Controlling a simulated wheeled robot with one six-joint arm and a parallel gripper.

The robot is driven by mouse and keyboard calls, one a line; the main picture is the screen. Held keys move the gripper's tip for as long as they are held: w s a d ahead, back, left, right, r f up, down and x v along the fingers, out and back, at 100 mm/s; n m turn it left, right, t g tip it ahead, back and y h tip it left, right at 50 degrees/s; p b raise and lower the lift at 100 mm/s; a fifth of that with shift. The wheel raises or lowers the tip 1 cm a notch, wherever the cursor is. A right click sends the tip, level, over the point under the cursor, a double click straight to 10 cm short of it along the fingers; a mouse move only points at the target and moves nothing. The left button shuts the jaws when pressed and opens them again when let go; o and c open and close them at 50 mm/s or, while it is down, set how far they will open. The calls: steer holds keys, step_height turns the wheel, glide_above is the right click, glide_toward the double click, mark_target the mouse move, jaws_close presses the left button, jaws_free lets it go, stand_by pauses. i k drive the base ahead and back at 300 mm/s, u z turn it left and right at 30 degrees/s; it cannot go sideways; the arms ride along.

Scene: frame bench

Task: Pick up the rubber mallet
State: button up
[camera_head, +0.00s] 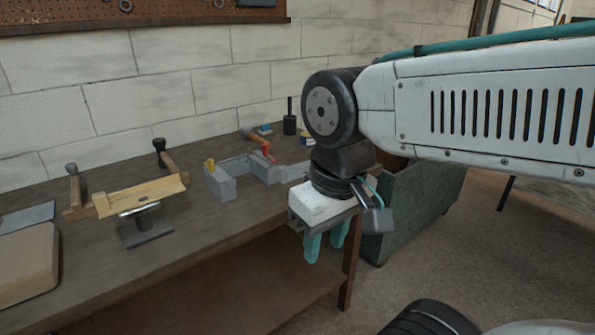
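My gripper (324,248) hangs in front of the bench's right end, pointing down. Its two teal fingers are apart with nothing between them. I cannot identify the rubber mallet for certain. A small black block-like object with a thin upright stem (290,124) stands at the back of the bench, left of my arm's wrist; it could be the mallet. A tool with brown and red parts (261,146) lies by the grey blocks, its shape too small to tell. My gripper is nearer the camera than both and touches neither. My arm hides part of the bench's right end.
The dark bench (190,262) runs along a pale block wall. Grey angled blocks (221,185) sit mid-bench. A green bin (412,215) stands right of the bench.

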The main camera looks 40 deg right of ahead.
mark_target(165, 161)
steer(key=u, duration=0.1)
steer(key=i, duration=1.3)
steer(key=z, duration=0.05)
